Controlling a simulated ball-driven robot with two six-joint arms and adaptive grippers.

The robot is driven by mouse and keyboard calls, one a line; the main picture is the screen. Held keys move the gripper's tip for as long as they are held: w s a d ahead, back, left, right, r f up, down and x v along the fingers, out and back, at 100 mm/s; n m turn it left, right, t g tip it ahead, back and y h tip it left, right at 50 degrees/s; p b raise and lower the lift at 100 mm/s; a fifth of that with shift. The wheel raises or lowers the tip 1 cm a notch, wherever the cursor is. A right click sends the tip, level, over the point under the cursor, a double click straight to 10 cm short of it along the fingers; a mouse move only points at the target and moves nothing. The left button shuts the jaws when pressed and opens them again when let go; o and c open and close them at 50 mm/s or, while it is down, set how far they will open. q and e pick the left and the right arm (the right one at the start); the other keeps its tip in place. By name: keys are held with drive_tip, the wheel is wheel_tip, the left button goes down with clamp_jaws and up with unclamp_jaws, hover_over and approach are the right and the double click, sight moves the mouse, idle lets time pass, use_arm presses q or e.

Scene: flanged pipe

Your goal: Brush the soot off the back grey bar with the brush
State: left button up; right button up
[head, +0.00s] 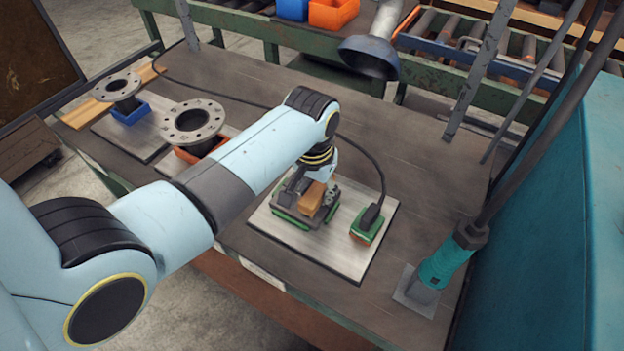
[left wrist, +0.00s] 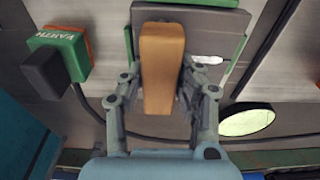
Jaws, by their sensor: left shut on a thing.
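My left gripper (head: 308,192) is over the pale board at the middle of the bench. It is shut on a wooden-handled tool, which I take for the brush (head: 312,199); its tan handle (left wrist: 162,68) fills the middle of the left wrist view. The bristles are hidden. Below it is a dark grey piece with green edges (head: 290,216), and its grey top (left wrist: 222,22) shows behind the handle in the left wrist view. I cannot make out separate grey bars or any soot; the gripper and brush cover much of this spot. My right gripper is not in view.
Flanged pipe pieces (head: 193,123) stand at the left. A teal-handled upright tool (head: 443,265) is at the right. The bench's back right (head: 430,160) is clear.

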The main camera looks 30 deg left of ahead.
use_arm(q)
drive_tip(key=shift+d, duration=1)
wheel_tip(320, 180, up, 7)
drive_tip(key=shift+f, duration=0.1)
idle(0.5)
